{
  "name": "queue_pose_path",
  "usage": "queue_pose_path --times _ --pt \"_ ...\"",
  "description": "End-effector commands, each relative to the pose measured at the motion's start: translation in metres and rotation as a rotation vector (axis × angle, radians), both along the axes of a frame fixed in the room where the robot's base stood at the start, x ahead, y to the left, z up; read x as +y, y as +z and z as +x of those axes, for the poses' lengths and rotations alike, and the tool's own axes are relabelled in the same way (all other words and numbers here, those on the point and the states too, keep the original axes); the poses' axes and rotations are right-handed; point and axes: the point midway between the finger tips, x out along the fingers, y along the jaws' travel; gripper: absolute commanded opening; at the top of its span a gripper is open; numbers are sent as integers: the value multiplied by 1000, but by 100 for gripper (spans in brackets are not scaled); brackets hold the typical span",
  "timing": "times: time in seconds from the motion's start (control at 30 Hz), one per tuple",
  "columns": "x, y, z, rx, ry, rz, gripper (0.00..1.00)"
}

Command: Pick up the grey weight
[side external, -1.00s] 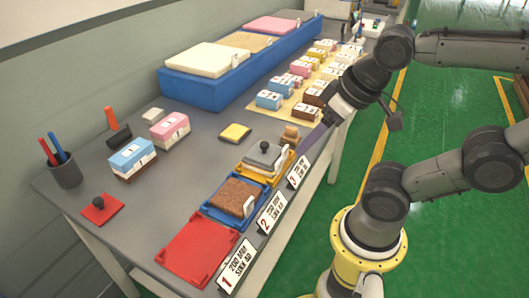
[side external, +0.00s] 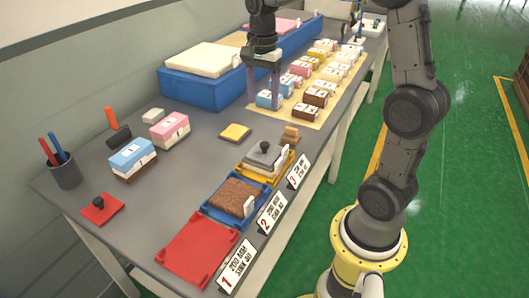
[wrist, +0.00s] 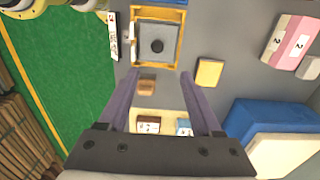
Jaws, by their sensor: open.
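The grey weight (side external: 261,156) is a flat grey slab with a black knob on top. It sits in the yellow tray (side external: 283,168) by the number 3 sign. In the wrist view the grey weight (wrist: 157,46) lies at the top centre, framed by the yellow tray (wrist: 182,12). My gripper (side external: 264,102) is open and empty. It points down near the front of the long blue box, farther along the table than the weight. In the wrist view the gripper (wrist: 158,76) has its two purple fingers spread, with the weight lying beyond their tips.
A brown block (side external: 234,198) sits in the blue tray, and the red tray (side external: 198,250) is empty. A small wooden block (side external: 291,135) and a yellow pad (side external: 235,132) lie near the weight. Several small blocks stand on the beige mat by my gripper. The long blue box (side external: 195,88) stands behind.

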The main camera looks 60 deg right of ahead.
Motion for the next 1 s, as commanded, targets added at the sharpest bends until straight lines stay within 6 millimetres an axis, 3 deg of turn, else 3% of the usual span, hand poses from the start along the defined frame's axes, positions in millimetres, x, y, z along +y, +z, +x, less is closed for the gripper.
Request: queue_pose_path --times 0.4,0.67,1.0 --pt "0 -69 -2 2 -1 1 66" --pt "1 -87 -3 0 0 0 66" --pt "4 -130 -7 0 -1 0 66"
